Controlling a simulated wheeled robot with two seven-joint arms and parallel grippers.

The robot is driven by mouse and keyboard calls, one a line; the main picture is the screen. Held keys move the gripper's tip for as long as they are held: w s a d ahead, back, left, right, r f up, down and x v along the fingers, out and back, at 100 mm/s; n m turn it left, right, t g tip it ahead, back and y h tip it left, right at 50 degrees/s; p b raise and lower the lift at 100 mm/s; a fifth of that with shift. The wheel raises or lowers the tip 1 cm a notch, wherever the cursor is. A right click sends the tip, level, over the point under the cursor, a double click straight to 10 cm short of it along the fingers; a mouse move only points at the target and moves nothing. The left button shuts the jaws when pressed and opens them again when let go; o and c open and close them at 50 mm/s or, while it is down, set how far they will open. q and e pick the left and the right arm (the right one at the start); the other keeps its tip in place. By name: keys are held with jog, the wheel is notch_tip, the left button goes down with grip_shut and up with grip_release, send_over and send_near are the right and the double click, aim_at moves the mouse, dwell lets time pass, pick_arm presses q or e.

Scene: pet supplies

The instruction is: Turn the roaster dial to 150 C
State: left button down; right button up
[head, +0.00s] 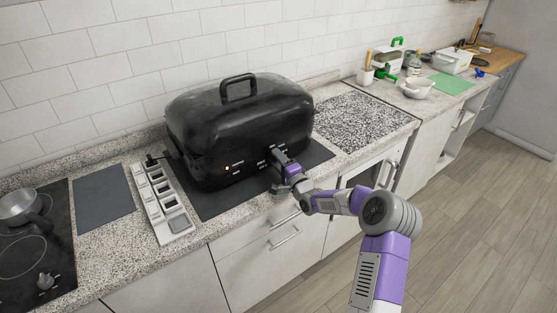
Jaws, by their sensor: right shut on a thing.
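The black roaster (240,120) with its domed lid and top handle stands on a dark mat (205,207) on the granite counter. Its front panel has small white markings and a lit orange lamp (227,168) to the left. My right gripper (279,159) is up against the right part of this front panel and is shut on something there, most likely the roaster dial. The dial itself is hidden by the gripper, so its setting cannot be read. My left gripper is not in view.
A light tray with several square compartments (160,204) lies left of the roaster, beside a dark grey board (104,197). A stove with a pan (20,207) is at far left. A speckled panel (362,122) is right of the roaster. A white bowl (415,88) and green mat (451,83) lie farther right.

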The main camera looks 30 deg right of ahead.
jog(key=shift+m, duration=1.7)
jog(key=shift+a, duration=0.1)
jog(key=o, duration=1)
jog(key=shift+o, duration=0.2)
jog(key=shift+h, duration=0.4)
jog(key=s, duration=0.3)
jog(key=s+p, duration=0.1)
jog(key=s, duration=0.3)
jog(key=shift+s+f, duration=0.2)
jog(key=shift+s, duration=0.1)
